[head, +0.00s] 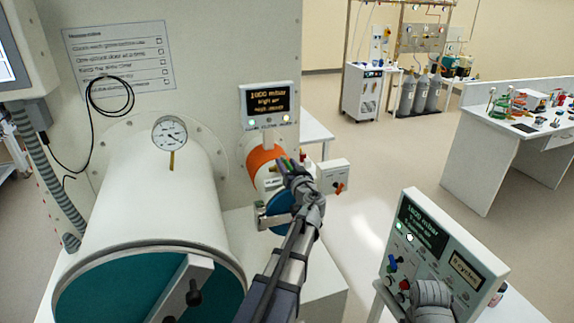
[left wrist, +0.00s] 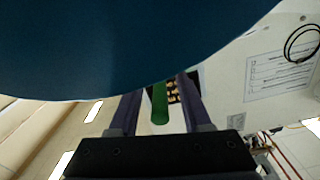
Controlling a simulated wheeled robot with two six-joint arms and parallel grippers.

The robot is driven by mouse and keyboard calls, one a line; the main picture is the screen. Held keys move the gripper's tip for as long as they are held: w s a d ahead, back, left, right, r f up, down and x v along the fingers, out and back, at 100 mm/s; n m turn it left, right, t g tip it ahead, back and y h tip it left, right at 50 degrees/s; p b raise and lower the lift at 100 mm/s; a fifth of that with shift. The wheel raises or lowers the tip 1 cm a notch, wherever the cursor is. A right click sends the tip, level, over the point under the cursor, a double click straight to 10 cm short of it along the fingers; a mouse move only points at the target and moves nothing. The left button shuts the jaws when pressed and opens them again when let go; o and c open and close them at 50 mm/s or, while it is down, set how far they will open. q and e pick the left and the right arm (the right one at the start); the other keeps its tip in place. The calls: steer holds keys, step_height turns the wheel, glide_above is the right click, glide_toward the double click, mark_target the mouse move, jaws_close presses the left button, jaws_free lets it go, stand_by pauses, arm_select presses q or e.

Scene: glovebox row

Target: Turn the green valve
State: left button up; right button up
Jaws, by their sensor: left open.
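The green valve handle (left wrist: 159,104) is a narrow green bar that shows between the two fingers of my left gripper (left wrist: 161,90) in the left wrist view. In the head view only a small green piece of the valve (head: 289,162) shows at the tip of my left gripper (head: 292,171), beside the orange-banded cylinder (head: 264,160). My left gripper is open, its fingers on either side of the handle. I cannot tell whether either finger touches it. The valve's base is hidden.
A large white chamber (head: 150,205) with a teal door fills the left front. A small box with an orange handle (head: 339,187) sits right of the gripper. A control panel (head: 440,255) stands at front right. Open floor (head: 400,150) lies beyond.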

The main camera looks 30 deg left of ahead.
arm_select(q)
steer(key=shift+c, duration=0.3)
jaws_close()
stand_by(1.1)
